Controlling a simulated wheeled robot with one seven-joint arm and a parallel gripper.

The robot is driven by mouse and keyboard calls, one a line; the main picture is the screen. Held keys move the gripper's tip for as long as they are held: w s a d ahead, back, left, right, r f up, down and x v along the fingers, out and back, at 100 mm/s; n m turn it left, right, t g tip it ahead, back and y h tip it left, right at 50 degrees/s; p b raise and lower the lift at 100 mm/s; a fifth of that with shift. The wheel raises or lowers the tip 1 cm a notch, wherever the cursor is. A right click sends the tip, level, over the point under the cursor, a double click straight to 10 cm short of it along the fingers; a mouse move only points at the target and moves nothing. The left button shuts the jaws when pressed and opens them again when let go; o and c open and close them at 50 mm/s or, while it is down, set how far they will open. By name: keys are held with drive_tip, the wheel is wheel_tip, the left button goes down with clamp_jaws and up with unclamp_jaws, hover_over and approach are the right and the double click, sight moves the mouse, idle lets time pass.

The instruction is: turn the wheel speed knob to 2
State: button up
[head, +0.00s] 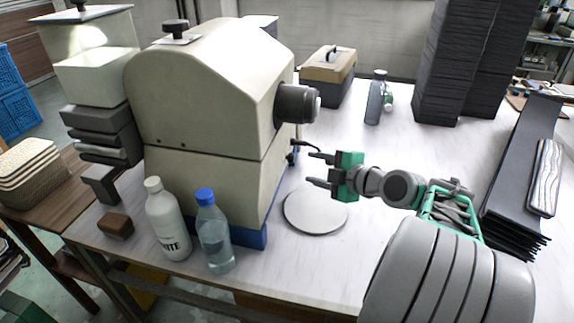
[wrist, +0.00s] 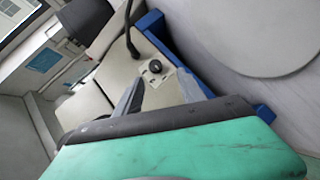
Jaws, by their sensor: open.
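The wheel speed knob (wrist: 155,67) is a small black round knob on a pale plate with small marks, on the side of the cream machine (head: 215,90). I cannot read its setting or the numbers. The knob's face is hidden from the head view. My gripper (head: 310,168) is open and empty, its two fingers pointing left toward the machine's right side. It is apart from the machine, above the table. In the wrist view the knob lies ahead of the green gripper body, with a gap between.
A dark cylindrical spindle (head: 298,104) juts from the machine above my gripper. A black cable (wrist: 131,38) hangs beside the knob. A flat round disc (head: 315,212) lies on the table below. Bottles (head: 214,235) stand at the front left. Black folders (head: 515,185) lie at right.

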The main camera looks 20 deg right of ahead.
sight(290, 158)
drive_tip(key=x, duration=0.7)
drive_tip(key=shift+w+r+n+p, duration=0.3)
drive_tip(key=shift+w+r+p, duration=0.05)
drive_tip(key=shift+w, duration=0.05)
drive_tip(key=shift+d, duration=0.15)
drive_tip(key=shift+c, duration=0.4)
clamp_jaws()
